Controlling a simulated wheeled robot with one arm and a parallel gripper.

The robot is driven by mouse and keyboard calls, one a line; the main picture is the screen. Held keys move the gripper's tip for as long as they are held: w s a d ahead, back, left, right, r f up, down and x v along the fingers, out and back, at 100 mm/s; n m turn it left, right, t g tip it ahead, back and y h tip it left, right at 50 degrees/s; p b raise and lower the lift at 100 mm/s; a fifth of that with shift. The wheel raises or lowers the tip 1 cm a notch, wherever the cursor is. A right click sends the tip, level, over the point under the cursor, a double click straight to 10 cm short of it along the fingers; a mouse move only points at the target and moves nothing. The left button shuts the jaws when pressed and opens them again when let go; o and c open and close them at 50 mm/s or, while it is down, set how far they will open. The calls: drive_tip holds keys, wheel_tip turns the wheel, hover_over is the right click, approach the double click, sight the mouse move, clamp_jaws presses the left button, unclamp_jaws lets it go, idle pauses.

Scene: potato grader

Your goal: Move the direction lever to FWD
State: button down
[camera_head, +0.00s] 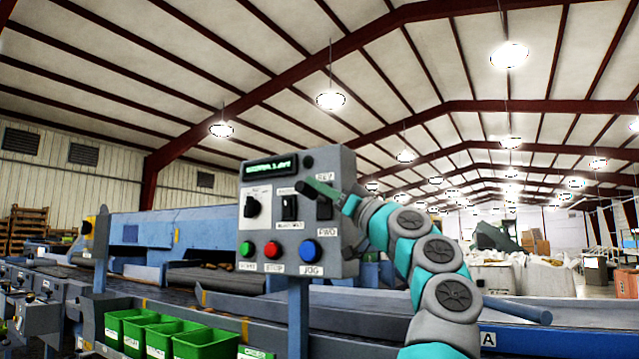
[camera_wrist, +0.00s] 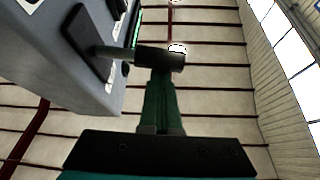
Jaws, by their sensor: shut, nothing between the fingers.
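The grey control box (camera_head: 345,240) stands in the middle of the head view. The black plate of the direction lever (camera_head: 325,209) is at its right side, with a REV label above and an FWD label below. In the wrist view the lever's rod and dark cylindrical knob (camera_wrist: 158,58) stick out from the plate (camera_wrist: 90,42). My gripper (camera_wrist: 162,78) is shut, its green fingers ending right at the knob; I cannot tell if they touch it. In the head view my gripper (camera_head: 312,186) crosses in front of the plate and hides part of it. The lever's exact setting is unclear.
The box also carries a black rotary knob (camera_head: 252,207), a black switch (camera_head: 289,208) and green, red and blue (camera_head: 308,247) buttons. Green bins (camera_head: 205,344) stand below at the left, beside blue conveyor rails. Open air lies left of the box front.

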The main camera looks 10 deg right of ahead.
sight(307, 195)
wheel_tip(307, 195, down, 2)
drive_tip(key=n+g+y, duration=0.1)
drive_tip(key=n, duration=0.1)
drive_tip(key=n+g+y, duration=0.1)
drive_tip(key=n, duration=0.2)
drive_tip(key=shift+f+g+y, duration=0.15)
drive_tip(key=shift+g+y, duration=0.15)
drive_tip(key=shift+g, duration=0.1)
drive_tip(key=shift+a+f, duration=0.2)
drive_tip(key=shift+f, duration=0.15)
drive_tip(key=shift+w+d+f+b, duration=0.1)
drive_tip(key=shift+d+f+b, duration=0.15)
drive_tip(key=shift+f+b, duration=0.8)
drive_tip(key=shift+b, duration=0.3)
drive_tip(key=b+v, duration=0.2)
drive_tip(key=v, duration=0.5)
drive_tip(key=shift+s+d+f, duration=0.15)
drive_tip(key=shift+s+d, duration=0.1)
